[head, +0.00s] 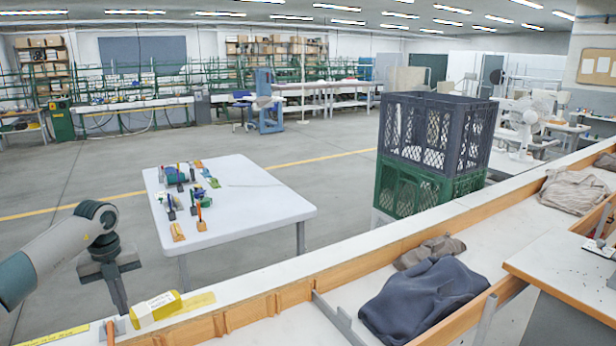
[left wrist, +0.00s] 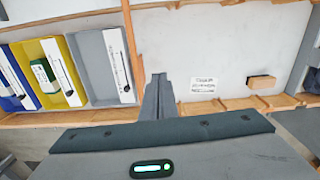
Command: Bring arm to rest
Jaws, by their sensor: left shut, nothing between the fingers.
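My left arm (head: 60,252) comes in from the left in the head view, above the near end of the white ledge. Its gripper (head: 122,308) points down, left of a yellow and white box. In the left wrist view the two fingers of the left gripper (left wrist: 158,82) lie together with nothing between them. Behind them is a white bench surface with a wooden divider (left wrist: 132,45). I cannot tell how high the fingers are above it. My right arm and gripper are in neither view.
The yellow box (head: 156,308) lies on the ledge (head: 330,250). Dark cloth (head: 425,295) lies in the bench bay. Stacked crates (head: 437,130) and a white tool table (head: 250,190) stand beyond. The left wrist view shows yellow (left wrist: 62,50) and grey (left wrist: 92,62) trays and a wooden block (left wrist: 261,83).

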